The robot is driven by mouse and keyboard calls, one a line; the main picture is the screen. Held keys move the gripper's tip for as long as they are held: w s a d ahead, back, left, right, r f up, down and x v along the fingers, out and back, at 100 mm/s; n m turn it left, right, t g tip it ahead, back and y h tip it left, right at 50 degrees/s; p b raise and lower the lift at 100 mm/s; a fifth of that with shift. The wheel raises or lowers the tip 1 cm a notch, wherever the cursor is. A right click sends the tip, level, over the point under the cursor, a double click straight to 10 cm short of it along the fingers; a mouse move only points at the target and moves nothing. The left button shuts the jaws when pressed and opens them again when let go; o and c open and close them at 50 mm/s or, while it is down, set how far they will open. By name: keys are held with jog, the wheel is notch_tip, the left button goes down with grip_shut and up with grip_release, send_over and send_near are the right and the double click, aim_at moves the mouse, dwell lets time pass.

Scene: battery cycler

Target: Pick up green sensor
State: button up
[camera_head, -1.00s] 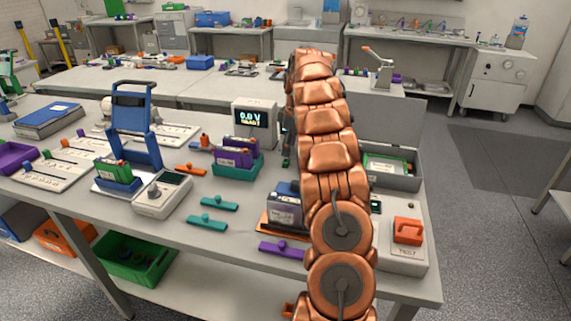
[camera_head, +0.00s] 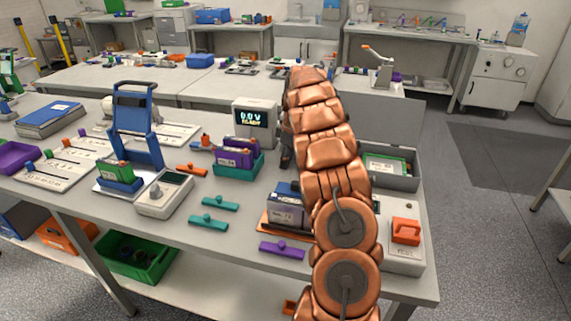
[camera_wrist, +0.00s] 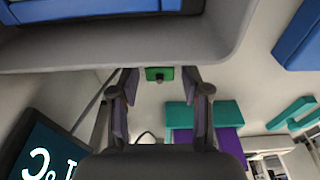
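A small green block with a dark knob (camera_wrist: 160,74), which looks like the green sensor, shows in the wrist view. It lies between the fingertips of my gripper (camera_wrist: 161,82) in the picture. The two dark fingers stand apart, with a gap on each side of the block; I cannot tell how far beyond the tips it is.
A teal tray with purple blocks (camera_head: 237,170) stands left of my arm, near the voltage display (camera_head: 254,122). A grey box (camera_head: 402,182) and a tester with an orange switch (camera_head: 406,232) stand to the right. A grey-rimmed body (camera_wrist: 120,55) crosses the wrist view's top.

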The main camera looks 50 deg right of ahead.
grip_shut()
notch_tip(320, 180, up, 9)
jog(key=shift+f+b, duration=0.1)
jog(key=shift+b, duration=0.85)
jog(key=shift+r, duration=0.6)
